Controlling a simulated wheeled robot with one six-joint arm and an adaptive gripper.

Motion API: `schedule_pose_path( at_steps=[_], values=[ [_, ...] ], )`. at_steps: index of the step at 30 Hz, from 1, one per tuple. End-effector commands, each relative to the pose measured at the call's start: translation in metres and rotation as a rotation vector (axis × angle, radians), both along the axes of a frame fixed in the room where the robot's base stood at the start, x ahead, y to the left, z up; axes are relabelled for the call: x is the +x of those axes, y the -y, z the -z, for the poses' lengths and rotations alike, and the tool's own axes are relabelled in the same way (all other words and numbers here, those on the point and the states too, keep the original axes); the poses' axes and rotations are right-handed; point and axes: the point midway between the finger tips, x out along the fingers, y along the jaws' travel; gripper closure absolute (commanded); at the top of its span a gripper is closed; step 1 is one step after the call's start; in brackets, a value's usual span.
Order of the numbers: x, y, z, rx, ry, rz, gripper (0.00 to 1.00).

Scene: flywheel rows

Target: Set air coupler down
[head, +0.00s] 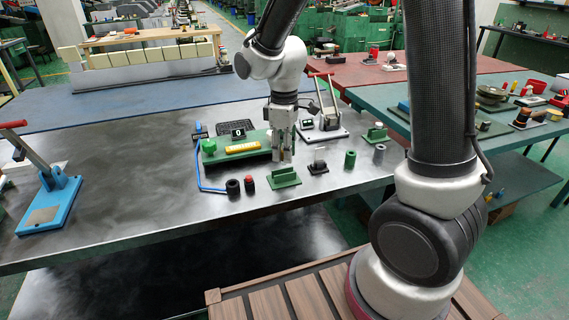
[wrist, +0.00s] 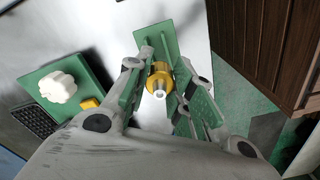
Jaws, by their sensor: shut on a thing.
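The air coupler (wrist: 158,78) is a brass-yellow ring with a pale metal nose, seen in the wrist view between the two fingers. My gripper (wrist: 160,90) is shut on it; its finger pads look green. In the head view my gripper (head: 283,158) points down over the steel table, beside the long green fixture (head: 225,156); the coupler cannot be made out there. A small green stand (head: 283,178) is just in front of the fingers. A green plate (wrist: 155,35) lies beyond the coupler in the wrist view; I cannot tell whether they touch.
Black and red-topped cylinders (head: 249,183) stand left of the green stand. A dark block (head: 318,167), a green cylinder (head: 350,159) and a grey cylinder (head: 379,153) stand right. A blue toggle press (head: 50,203) is far left. The steel table (head: 130,200) is bare between.

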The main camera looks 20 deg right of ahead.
Motion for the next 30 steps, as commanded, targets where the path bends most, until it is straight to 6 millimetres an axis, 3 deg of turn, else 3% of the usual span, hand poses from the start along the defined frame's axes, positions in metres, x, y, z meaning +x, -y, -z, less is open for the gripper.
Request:
schedule_pose_path(
  at_steps=[8,20,21,23,30],
  values=[
    [-0.001,0.000,0.037,-0.001,-0.002,0.000,1.00],
    [0.000,0.000,0.042,0.000,0.000,-0.001,1.00],
    [0.000,0.000,0.042,0.000,0.000,-0.001,0.70],
    [0.000,0.000,0.041,0.000,0.000,0.000,0.59],
    [0.000,0.000,0.041,0.000,0.000,-0.001,0.55]
  ],
)
